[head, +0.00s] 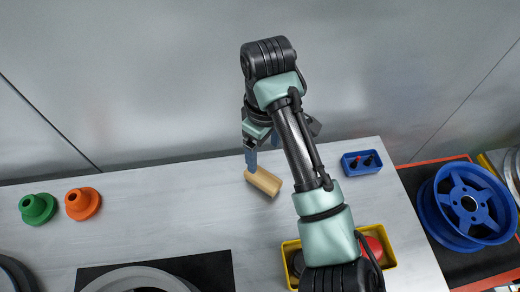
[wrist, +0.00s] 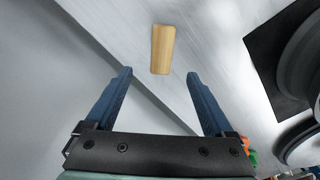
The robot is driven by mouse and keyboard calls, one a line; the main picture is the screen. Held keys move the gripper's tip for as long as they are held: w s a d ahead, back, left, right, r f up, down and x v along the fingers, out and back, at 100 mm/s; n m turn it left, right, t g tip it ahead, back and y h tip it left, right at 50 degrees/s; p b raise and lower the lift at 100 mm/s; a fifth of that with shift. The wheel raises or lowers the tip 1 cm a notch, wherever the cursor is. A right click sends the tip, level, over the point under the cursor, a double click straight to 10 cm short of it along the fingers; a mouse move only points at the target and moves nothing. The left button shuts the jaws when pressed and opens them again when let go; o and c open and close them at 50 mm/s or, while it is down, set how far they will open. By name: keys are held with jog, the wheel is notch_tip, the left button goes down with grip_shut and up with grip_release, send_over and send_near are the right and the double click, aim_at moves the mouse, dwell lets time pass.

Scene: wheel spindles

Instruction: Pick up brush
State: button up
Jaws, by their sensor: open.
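The brush looks like a small tan wooden block (head: 263,181) lying on the grey-white table near its back edge; no bristles show. In the wrist view the wooden block (wrist: 162,49) lies ahead of the fingertips, roughly centred between them. My gripper (wrist: 159,73) is open and empty, with its two blue fingers apart on either side. In the head view my gripper (head: 262,158) is just behind the block, with one blue finger close to its left end. My arm hides part of the gripper there. I cannot tell the exact height above the table.
A blue tray (head: 362,162) and a yellow bin (head: 387,259) are to the right. A blue wheel (head: 468,205) sits beyond the table's right edge. The table around the block is clear.

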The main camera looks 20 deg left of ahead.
aim_at(262, 176)
jog(key=f, duration=0.2)
jog(key=f+b, duration=0.1)
jog(key=f, duration=0.1)
jog(key=f+b, duration=0.1)
jog(key=f, duration=0.2)
jog(key=shift+s+d, duration=0.25)
jog(key=shift+s, duration=0.1)
jog(key=shift+w+a+f, duration=0.15)
jog(key=shift+a+f, duration=0.05)
jog(key=shift+f, duration=1.25)
jog(key=shift+w+a+f, duration=0.1)
jog(key=shift+a+f, duration=0.05)
jog(key=shift+f, duration=1.3)
grip_shut()
jog(key=shift+r, duration=5.05)
